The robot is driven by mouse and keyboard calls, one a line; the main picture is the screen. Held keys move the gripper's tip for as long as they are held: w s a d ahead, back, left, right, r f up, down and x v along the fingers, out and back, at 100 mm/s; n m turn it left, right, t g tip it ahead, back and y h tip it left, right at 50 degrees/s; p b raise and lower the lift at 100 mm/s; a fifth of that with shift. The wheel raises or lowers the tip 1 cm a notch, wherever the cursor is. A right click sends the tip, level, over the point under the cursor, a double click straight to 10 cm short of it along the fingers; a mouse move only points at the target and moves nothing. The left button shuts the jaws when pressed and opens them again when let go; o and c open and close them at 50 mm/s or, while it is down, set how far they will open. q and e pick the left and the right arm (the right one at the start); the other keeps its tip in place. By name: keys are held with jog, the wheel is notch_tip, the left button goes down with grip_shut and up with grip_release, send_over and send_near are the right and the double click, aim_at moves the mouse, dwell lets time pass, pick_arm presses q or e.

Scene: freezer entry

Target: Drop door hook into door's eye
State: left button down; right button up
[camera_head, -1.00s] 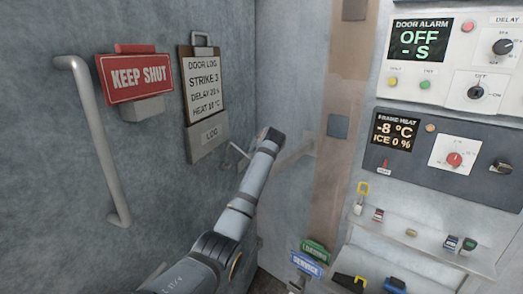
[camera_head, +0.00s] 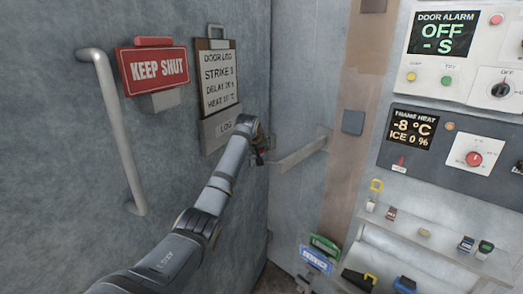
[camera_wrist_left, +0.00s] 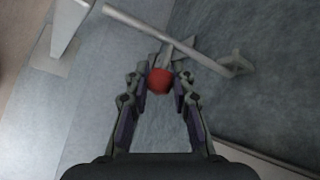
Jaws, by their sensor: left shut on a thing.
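My left gripper (camera_head: 262,154) is beside the door (camera_head: 60,190) in the head view, near the corner with the pale wall. In the left wrist view its two fingers (camera_wrist_left: 160,82) are closed around a round red knob (camera_wrist_left: 160,80). Grey metal, which looks like the door hook (camera_wrist_left: 172,46), shows just beyond the knob. A thin grey rod (camera_wrist_left: 150,28) runs across there toward a small grey bracket (camera_wrist_left: 240,64), which may be the door's eye. I cannot tell whether the rod touches the bracket or sits in it. My right gripper is not in view.
A long grey handle (camera_head: 118,135), a red KEEP SHUT sign (camera_head: 155,68) and a log clipboard (camera_head: 217,80) are on the door. A flat grey bar (camera_head: 300,154) is on the pale wall. Control panels (camera_head: 440,140) and a shelf (camera_head: 420,235) are at right.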

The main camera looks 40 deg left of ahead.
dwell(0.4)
pick_arm(q)
jog(key=c, duration=1.1)
grip_release()
jog(key=v, duration=1.1)
jog(key=shift+s+r, duration=0.25)
jog(key=shift+s, duration=0.1)
